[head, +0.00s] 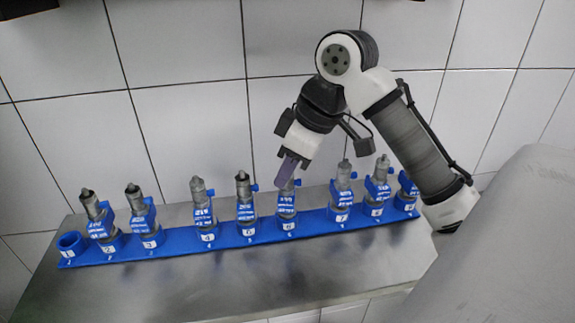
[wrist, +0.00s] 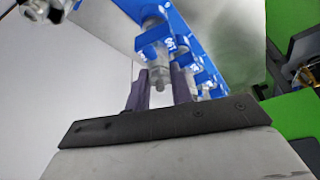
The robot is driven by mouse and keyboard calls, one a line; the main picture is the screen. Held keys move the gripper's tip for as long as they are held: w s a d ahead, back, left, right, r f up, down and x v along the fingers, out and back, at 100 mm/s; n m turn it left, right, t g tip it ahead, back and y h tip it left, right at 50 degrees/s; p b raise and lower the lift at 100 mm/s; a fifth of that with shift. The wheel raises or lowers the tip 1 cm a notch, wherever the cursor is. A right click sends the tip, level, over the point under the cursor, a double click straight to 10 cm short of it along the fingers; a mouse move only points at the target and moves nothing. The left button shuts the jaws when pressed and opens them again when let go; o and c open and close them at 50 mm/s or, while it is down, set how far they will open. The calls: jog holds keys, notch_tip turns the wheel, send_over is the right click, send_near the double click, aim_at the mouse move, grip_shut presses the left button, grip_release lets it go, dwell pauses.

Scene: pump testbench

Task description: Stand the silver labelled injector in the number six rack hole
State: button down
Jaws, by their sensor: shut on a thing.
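The blue rack (head: 170,249) runs along the metal bench, with numbered holes. The silver injector (head: 286,206), with a blue label band, stands upright at the number six hole (head: 290,226). Its lower end is at the ring, but I cannot tell whether it is fully seated. My gripper (head: 287,172) comes down from above and is shut on the injector's upper end. In the wrist view, the two dark fingers (wrist: 160,88) are on either side of the injector's grey tip (wrist: 158,74), below its blue band.
Similar injectors stand close on both sides, at hole five (head: 244,195) and hole seven (head: 343,185). Several more fill other holes. The number one hole (head: 70,243) at the far left is empty. A tiled wall (head: 190,120) rises behind; the bench front (head: 215,285) is clear.

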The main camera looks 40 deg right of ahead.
jog(key=shift+f, duration=0.2)
jog(key=c, duration=1.1)
grip_release()
jog(key=shift+c, duration=0.2)
jog(key=v, duration=0.7)
jog(key=shift+r, duration=0.2)
jog(key=shift+s, duration=0.1)
